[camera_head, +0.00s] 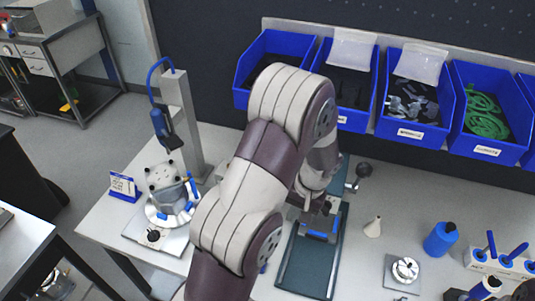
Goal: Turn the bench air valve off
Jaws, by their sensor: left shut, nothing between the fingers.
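My left arm rises through the middle of the view and bends down over the bench. My left gripper (318,212) is shut and empty, low over the dark green mat (300,268), and the forearm partly covers it. A blue piece (321,236) shows just below its fingers; I cannot tell whether they touch. A small metal fitting with a round top (363,170) stands right of the gripper at the mat's far edge. It may be the air valve, but its handle position is too small to read.
Blue bins (413,90) line the back of the bench. A fixture with a machined housing (167,184) and a grey post (184,115) stand left. A cream cone (373,227), a blue bottle (440,239) and a small metal fixture (404,270) stand right.

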